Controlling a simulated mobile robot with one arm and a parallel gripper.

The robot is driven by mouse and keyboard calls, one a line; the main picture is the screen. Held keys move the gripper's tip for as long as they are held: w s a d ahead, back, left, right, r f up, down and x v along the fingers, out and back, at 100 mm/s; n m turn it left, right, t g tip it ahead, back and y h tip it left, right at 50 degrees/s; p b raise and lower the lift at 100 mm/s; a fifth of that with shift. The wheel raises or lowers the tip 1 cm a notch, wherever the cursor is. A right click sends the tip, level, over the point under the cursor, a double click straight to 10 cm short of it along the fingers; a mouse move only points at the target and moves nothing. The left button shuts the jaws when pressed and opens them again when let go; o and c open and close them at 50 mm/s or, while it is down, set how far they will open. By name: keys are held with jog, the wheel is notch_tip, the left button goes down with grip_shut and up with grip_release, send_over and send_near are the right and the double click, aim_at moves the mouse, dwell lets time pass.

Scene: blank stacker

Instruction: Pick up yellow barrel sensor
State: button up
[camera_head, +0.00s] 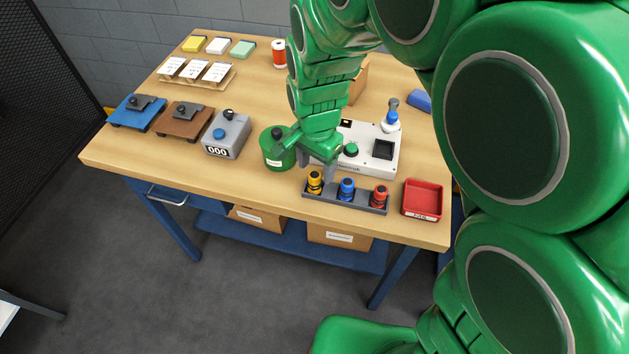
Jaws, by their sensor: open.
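The yellow barrel sensor (315,182) stands upright at the left end of a dark grey rack (333,198) near the table's front edge. A blue barrel sensor (347,189) and a red barrel sensor (379,196) stand to its right in the same rack. My gripper (316,171) points down over the left end of the rack, just above or behind the yellow sensor. Its fingers are open, and I see nothing held in them. I cannot tell whether the fingers touch the yellow sensor.
A green canister (274,149) stands close left of my gripper. A white device (381,142) with a green button is right behind the rack. A red tray (423,198) lies to the rack's right. A grey counter box (227,136) stands farther left. Front-left tabletop (150,158) is clear.

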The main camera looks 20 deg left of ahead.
aim_at(314, 174)
jog(key=f, duration=0.5)
jog(key=shift+s+a, duration=0.1)
jog(key=shift+a, duration=0.1)
jog(key=shift+r, duration=0.1)
jog(key=shift+c, duration=0.2)
